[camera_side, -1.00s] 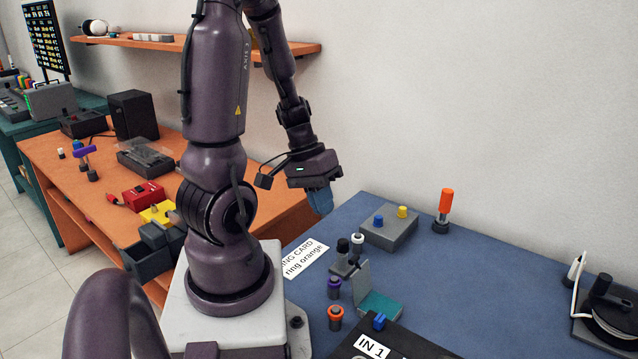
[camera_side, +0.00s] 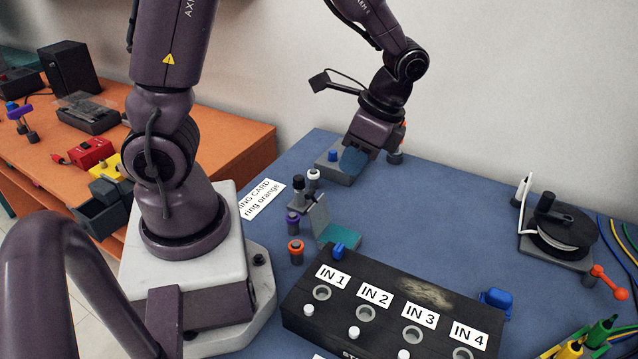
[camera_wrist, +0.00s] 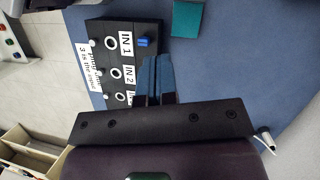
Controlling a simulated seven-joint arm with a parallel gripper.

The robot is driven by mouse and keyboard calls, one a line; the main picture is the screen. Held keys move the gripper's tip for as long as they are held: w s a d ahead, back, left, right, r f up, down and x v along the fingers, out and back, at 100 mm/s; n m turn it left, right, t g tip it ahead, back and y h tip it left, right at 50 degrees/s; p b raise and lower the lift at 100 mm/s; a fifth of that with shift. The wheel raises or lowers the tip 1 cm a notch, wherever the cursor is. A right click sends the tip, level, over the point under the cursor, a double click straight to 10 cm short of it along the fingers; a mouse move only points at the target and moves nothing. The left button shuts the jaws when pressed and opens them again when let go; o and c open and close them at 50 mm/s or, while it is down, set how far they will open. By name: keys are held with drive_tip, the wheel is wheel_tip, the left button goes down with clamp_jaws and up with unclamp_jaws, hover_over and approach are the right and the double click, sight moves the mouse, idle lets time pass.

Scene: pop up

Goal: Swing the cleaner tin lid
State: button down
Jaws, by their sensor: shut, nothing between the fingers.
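A small teal flat piece with a grey upright plate at its left edge (camera_side: 319,221) stands on the blue table, likely the cleaner tin with its lid raised. Its teal face also shows at the top of the wrist view (camera_wrist: 188,18). My gripper (camera_side: 354,162) is shut and empty, its blue fingers pointing down, above and behind the teal piece in the side view. It covers part of a grey box (camera_side: 328,168). In the wrist view the closed fingers (camera_wrist: 157,75) overlap the black panel's edge.
A black panel (camera_side: 420,292) with labelled sockets lies in front of the tin, with a blue block (camera_side: 338,251) at its corner. Small posts (camera_side: 295,250) stand left of the tin. A cable reel (camera_side: 565,228) is at right. The table between tin and reel is clear.

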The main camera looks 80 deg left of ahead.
sight(310, 191)
drive_tip(key=shift+s+a+f+m+y, duration=0.4)
drive_tip(key=shift+s+a+f, duration=0.2)
drive_tip(key=shift+a+f, duration=0.75)
drive_tip(key=shift+s+a+f+m+y, duration=0.35)
drive_tip(key=shift+s+a+f+y, duration=0.35)
drive_tip(key=shift+f, duration=1.1)
drive_tip(key=shift+s+a+f+m+y, duration=0.35)
drive_tip(key=shift+s+a+f, duration=0.2)
drive_tip(key=shift+a+f, duration=0.85)
drive_tip(key=shift+d+f, duration=0.15)
drive_tip(key=shift+s+a+f, duration=0.35)
drive_tip(key=shift+s+a, duration=0.15)
drive_tip(key=shift+s, duration=0.05)
